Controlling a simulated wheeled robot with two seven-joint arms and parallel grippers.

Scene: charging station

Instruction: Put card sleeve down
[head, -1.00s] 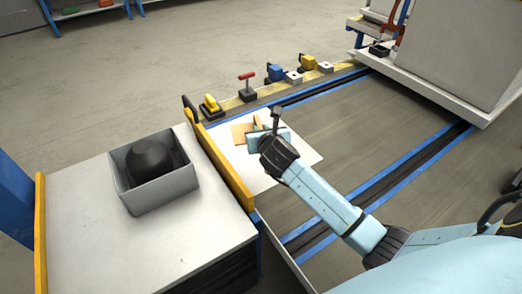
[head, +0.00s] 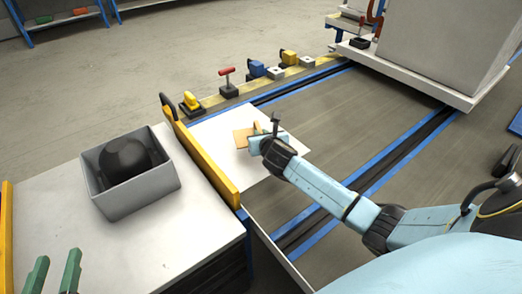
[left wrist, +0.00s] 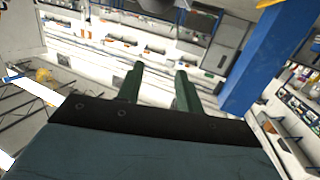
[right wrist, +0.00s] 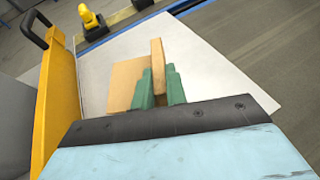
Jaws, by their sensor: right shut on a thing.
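The card sleeve appears as a thin tan piece (right wrist: 157,65), standing on edge between the green fingers of my right gripper (right wrist: 160,88). A flat tan square (right wrist: 123,84) lies just left of it on the white panel (right wrist: 210,65); I cannot tell if the two are joined. In the head view my right gripper (head: 262,138) is low over the white panel (head: 215,132), shut on the tan piece, with the tan square (head: 241,138) beside it. My left gripper (head: 53,275) is open and empty at the lower left; its parted fingers show in the left wrist view (left wrist: 158,88).
A grey bin (head: 140,195) holding a dark round object (head: 124,160) stands on the left table (head: 190,235). A yellow rail (head: 200,155) edges the panel. Several small tools, including a red-handled one (head: 227,82), line the striped strip behind. The floor right of the panel is clear.

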